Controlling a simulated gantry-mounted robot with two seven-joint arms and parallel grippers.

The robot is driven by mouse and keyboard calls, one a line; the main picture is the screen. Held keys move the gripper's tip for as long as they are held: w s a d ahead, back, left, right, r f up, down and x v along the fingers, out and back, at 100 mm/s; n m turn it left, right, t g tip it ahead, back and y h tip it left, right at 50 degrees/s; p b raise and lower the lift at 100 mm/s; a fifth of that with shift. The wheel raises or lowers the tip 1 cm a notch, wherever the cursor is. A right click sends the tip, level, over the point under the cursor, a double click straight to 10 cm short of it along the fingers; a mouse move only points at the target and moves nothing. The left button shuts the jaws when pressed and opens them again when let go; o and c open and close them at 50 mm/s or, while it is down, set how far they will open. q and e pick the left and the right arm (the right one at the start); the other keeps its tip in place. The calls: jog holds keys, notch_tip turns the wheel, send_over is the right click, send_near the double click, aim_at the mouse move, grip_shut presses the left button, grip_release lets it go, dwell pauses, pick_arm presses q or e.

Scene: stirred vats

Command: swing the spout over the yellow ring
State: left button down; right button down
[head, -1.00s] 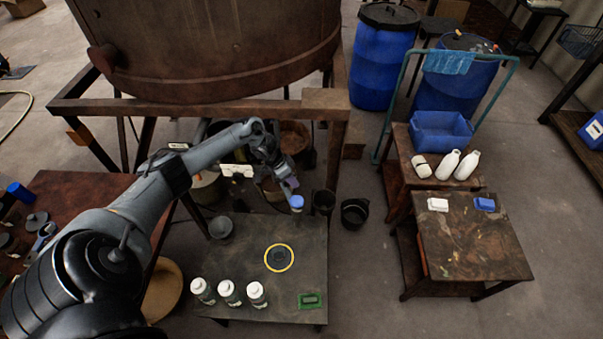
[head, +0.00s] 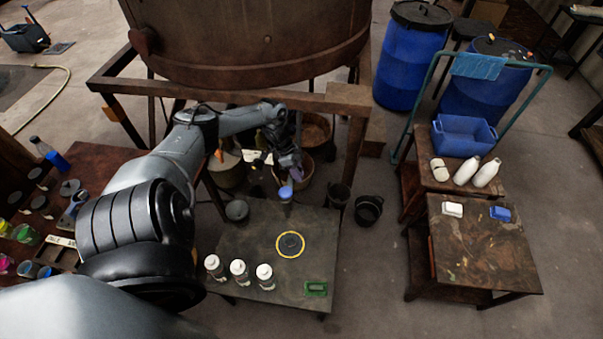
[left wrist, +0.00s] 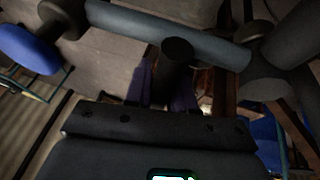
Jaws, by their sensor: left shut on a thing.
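The spout is a dark grey pipe (left wrist: 170,33) with a blue end (left wrist: 30,50), seen large in the left wrist view. In the head view its blue end (head: 285,192) shows at the back edge of the dark table, behind the yellow ring. The yellow ring (head: 290,256) lies flat on the table around a dark disc. My left gripper (head: 294,172) is beside the spout below the big vat. Its purple fingers (left wrist: 163,88) are shut on the spout's short dark handle (left wrist: 176,62); their tips are partly hidden. My right gripper is not in view.
Three white-capped bottles (head: 240,272) and a green tray (head: 316,289) stand on the dark table (head: 255,235) near the ring. A grey cup (head: 237,211) stands at its back left. A rusty vat (head: 250,40) on a frame stands behind. Black buckets (head: 368,210) are at right.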

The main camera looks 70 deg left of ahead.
pick_arm(q)
jog(key=c, duration=1.1)
grip_release()
jog(key=shift+s, duration=0.15)
jog(key=shift+o, duration=0.2)
jog(key=p+v, duration=0.3)
jog(key=v, duration=0.7)
jog(key=shift+r, duration=0.3)
jog(key=shift+a, duration=0.1)
jog(key=shift+s, duration=0.1)
